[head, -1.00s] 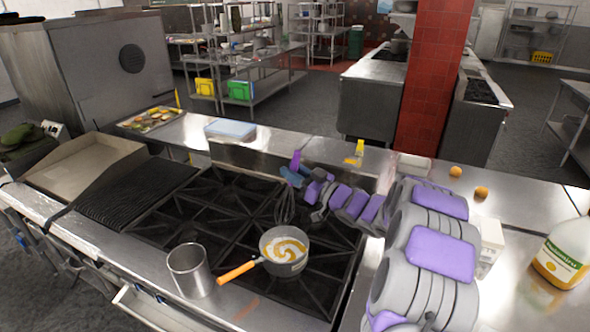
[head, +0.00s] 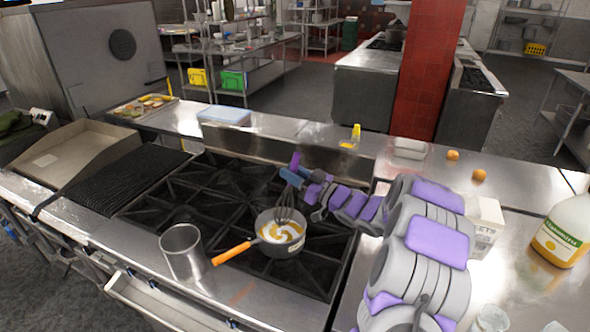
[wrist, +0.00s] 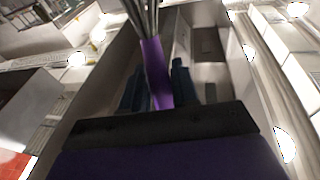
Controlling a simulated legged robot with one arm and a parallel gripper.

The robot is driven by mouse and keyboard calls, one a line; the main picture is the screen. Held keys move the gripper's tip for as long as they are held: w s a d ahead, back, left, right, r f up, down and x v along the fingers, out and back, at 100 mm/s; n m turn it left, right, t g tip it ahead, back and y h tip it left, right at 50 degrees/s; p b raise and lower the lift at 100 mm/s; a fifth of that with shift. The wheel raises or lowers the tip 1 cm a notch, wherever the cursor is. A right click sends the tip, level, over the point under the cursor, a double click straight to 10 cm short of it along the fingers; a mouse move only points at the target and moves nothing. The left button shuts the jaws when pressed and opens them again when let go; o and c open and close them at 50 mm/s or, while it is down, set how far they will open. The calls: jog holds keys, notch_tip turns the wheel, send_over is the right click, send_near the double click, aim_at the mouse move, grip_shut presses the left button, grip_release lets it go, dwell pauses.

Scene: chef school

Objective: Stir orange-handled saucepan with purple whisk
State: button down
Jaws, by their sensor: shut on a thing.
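The saucepan (head: 283,249) with an orange handle (head: 231,253) sits on the black stove grate, its handle pointing left. It holds a white and orange-yellow swirled mixture (head: 283,233). My gripper (head: 292,178) is above and behind the saucepan, shut on the purple handle of the whisk. The whisk's wire head (head: 284,205) hangs downward, and its lower end overlaps the saucepan's opening; I cannot tell whether it touches the mixture. In the wrist view, the purple handle (wrist: 157,75) lies between the dark fingers, with the wires running out at the top.
An empty metal pot (head: 183,252) stands left of the saucepan at the stove's front edge. A yellow bottle (head: 356,132), a blue-lidded container (head: 224,116) and two oranges (head: 453,155) are on the back counter. A large jug (head: 562,240) and a carton (head: 485,228) stand at right.

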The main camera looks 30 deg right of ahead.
aim_at(290, 187)
jog(key=shift+w+f+b, duration=0.2)
jog(key=shift+f+b, duration=0.15)
jog(key=shift+f, duration=0.8)
jog(key=shift+w+f+b, duration=0.15)
jog(key=shift+f+b, duration=0.15)
jog(key=shift+f, duration=0.8)
jog(key=shift+a+f, duration=0.2)
jog(key=shift+f, duration=0.25)
